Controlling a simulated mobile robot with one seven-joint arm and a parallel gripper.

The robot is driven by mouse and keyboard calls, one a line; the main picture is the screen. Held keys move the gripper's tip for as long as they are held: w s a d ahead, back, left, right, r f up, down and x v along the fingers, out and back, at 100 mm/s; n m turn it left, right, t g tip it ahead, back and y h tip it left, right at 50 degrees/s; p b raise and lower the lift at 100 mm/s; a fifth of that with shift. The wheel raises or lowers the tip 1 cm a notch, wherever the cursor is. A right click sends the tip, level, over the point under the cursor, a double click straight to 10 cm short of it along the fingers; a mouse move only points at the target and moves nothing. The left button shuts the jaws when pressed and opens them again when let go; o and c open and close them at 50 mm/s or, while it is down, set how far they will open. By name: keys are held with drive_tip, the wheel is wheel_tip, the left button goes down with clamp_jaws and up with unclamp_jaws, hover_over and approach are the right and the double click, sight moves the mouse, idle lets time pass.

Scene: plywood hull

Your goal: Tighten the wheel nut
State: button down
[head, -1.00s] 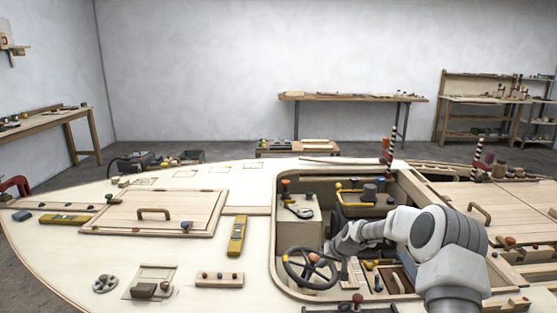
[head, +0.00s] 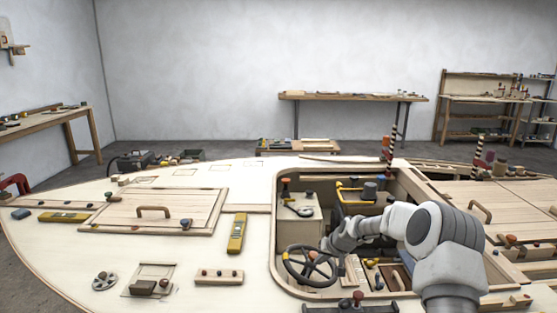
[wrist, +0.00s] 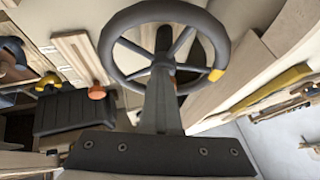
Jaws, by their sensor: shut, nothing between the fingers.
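The dark steering wheel (head: 310,267) stands in the cockpit opening of the hull, left of my arm. In the wrist view the wheel (wrist: 128,72) shows its spokes and a yellow mark on the rim. My gripper (wrist: 163,78) is shut and empty, its fingers pointing at the wheel's hub. The fingers cover most of the hub, so the nut is hidden; a small orange-brown patch shows beside the fingertips. I cannot tell if they touch the hub. In the head view my gripper (head: 326,245) is small beside the wheel's upper right.
A spanner-like tool (head: 299,211) lies on a ledge behind the wheel. A yellow-edged tray (head: 362,208) stands at the back of the cockpit. An orange knob (wrist: 96,92) shows left of my fingers. Yellow levels (head: 237,234) and a hatch (head: 170,225) lie on the deck.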

drive_tip(key=shift+a+r+b, duration=0.15)
drive_tip(key=shift+a+b, duration=0.45)
drive_tip(key=shift+a, duration=0.05)
drive_tip(key=shift+w+a+r, duration=0.1)
drive_tip(key=shift+a+r, duration=0.05)
drive_tip(key=shift+a, duration=0.1)
drive_tip(key=shift+r, duration=0.1)
drive_tip(key=shift+a+b, duration=0.1)
drive_tip(key=shift+b, duration=0.2)
drive_tip(key=shift+s, duration=0.35)
drive_tip(key=shift+d+r+p, duration=0.3)
drive_tip(key=shift+r+p, duration=0.1)
drive_tip(key=shift+r, duration=0.55)
drive_tip(key=shift+d+r+p, duration=0.3)
drive_tip(key=shift+r+p, duration=0.1)
drive_tip(key=shift+r, duration=0.5)
drive_tip(key=shift+d+r+p, duration=0.3)
drive_tip(key=shift+r+p, duration=0.1)
drive_tip(key=shift+r, duration=0.55)
drive_tip(key=shift+r, duration=0.1)
